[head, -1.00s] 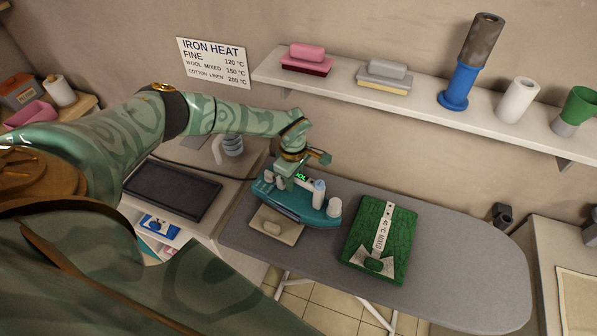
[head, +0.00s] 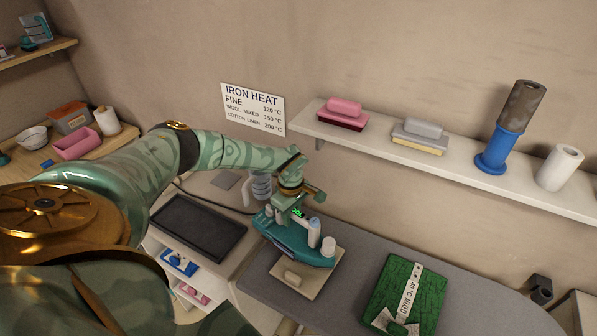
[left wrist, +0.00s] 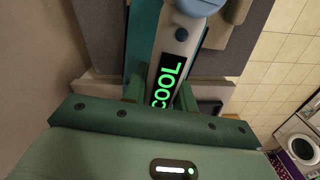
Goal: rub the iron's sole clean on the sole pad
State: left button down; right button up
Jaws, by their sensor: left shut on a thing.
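The teal iron (head: 287,238) is over the back part of the beige sole pad (head: 313,285) at the left end of the ironing board. The pad's front and right parts show; I cannot tell whether the sole touches it. My left gripper (head: 296,207) is shut on the iron's handle. In the left wrist view, the handle's display (left wrist: 167,84) reads COOL in green. My right gripper is not in view.
A green folded cloth with a label band (head: 428,299) lies on the ironing board (head: 365,262) to the right. A dark tray (head: 199,228) is on the cabinet to the left. A wall shelf (head: 460,168) holds brushes and rolls.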

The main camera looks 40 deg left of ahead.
aim_at(310, 217)
pick_arm(q)
jog(key=shift+w+d+r, duration=0.1)
dwell(0.3)
jog(key=d, duration=0.2)
jog(key=d+p, duration=0.1)
jog(key=d, duration=0.2)
jog(key=shift+w+d+p, duration=0.3)
jog(key=shift+w, duration=0.1)
jog(key=shift+w+d+f, duration=0.1)
jog(key=shift+w+d, duration=0.1)
jog(key=shift+d, duration=1.1)
jog(key=shift+w+d+f, duration=0.1)
jog(key=shift+w+d, duration=0.05)
jog(key=shift+d, duration=1.15)
jog(key=shift+a, duration=0.15)
